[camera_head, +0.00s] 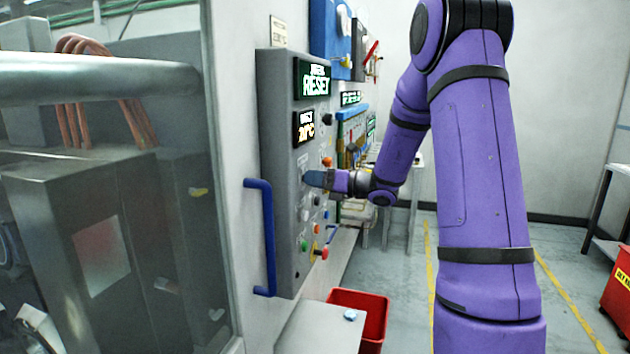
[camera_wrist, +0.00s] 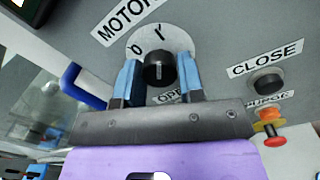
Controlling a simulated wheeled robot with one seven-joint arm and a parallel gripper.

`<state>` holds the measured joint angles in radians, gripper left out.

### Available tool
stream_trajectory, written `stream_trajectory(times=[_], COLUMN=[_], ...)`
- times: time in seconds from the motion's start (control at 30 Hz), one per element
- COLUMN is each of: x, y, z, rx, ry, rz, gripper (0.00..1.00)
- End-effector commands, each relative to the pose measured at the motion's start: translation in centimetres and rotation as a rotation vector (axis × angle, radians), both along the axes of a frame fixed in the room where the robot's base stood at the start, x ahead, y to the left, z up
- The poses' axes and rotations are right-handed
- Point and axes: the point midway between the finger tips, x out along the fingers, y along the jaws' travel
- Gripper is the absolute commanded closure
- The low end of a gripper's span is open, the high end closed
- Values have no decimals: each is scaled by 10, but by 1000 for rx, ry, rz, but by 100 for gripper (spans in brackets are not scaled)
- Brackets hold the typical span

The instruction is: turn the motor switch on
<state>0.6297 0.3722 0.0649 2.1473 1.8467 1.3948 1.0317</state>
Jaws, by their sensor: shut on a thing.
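The motor switch (camera_wrist: 160,69) is a black round knob on a light dial marked 0 and I, under a label reading MOTOR, in the wrist view. My gripper (camera_wrist: 160,80) has its two blue fingers on either side of the knob, shut on it. A pale line on the knob is visible, but I cannot tell clearly which mark it points to. In the head view my gripper (camera_head: 314,178) reaches the grey control panel (camera_head: 280,130) from the right and hides the switch there.
A black CLOSE button (camera_wrist: 266,83) and a red knob (camera_wrist: 274,141) on a yellow base sit right of the switch. A blue handle (camera_head: 262,237) stands out left of the panel. A lit RESET display (camera_head: 313,80) is above. A red bin (camera_head: 372,312) stands below.

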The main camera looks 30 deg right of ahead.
Motion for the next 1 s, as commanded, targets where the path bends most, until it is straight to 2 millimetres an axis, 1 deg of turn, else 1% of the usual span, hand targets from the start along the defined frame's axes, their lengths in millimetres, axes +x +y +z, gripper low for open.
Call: stream_trajectory(times=[0.43, 0.47, 0.5, 0.53, 0.57, 0.87, 1.0], x=[0, 0, 0, 0, 0, -1, -10], y=[-1, -1, -1, -1, -1, -1, -9], z=[0, 0, 0, 0, 0, 0, -1], rx=[7, 7, 7, 7, 7, 6, 6], ry=[7, 7, 7, 7, 6, 5, 6], rz=[-1, -1, -1, -1, -1, -1, -2], gripper=[88, 57, 48, 41, 39, 39, 39])
